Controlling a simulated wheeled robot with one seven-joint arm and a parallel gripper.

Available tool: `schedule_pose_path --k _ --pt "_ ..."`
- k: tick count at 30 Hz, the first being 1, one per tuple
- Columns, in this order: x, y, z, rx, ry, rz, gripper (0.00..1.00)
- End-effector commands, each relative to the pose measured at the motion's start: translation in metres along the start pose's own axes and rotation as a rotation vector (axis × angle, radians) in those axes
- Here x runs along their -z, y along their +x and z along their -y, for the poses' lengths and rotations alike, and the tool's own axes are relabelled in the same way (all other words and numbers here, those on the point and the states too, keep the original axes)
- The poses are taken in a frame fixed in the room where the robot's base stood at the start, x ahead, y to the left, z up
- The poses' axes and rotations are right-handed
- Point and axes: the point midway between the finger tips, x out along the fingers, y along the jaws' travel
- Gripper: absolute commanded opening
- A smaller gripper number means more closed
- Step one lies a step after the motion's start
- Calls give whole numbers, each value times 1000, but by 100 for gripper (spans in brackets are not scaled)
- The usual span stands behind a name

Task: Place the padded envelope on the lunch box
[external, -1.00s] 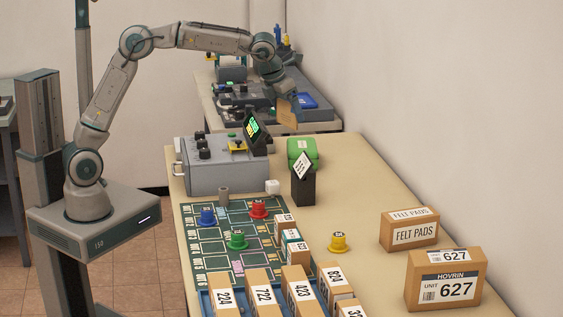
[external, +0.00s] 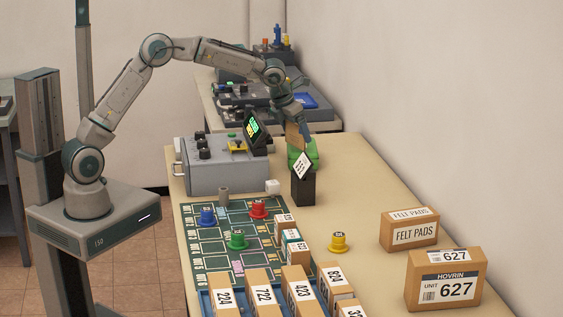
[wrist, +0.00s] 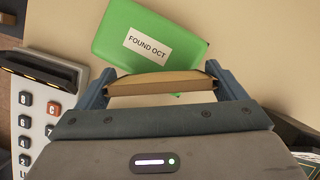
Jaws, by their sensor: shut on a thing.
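The padded envelope (wrist: 160,84) is a brown flat packet. My gripper (wrist: 165,88) is shut on it, one finger at each end in the wrist view. In the external view the envelope (external: 294,136) hangs upright below my gripper (external: 296,120). The lunch box (wrist: 150,45) is green with a label reading FOUND OCT and lies on the table. In the external view the lunch box (external: 303,153) is partly hidden behind the envelope and my gripper. The envelope is over or close to its near edge; I cannot tell whether they touch.
A black stand with a white card (external: 303,180) stands just in front of the lunch box. A grey control box with a tilted screen (external: 228,165) is to the left. The table (external: 365,178) to the right of the lunch box is bare.

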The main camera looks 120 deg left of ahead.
Motion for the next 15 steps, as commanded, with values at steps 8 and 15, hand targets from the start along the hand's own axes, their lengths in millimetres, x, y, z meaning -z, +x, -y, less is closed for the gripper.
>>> schedule_pose_path --k 8,15 --pt "2 5 0 0 -1 2 68" --pt "4 8 0 0 -1 1 100"
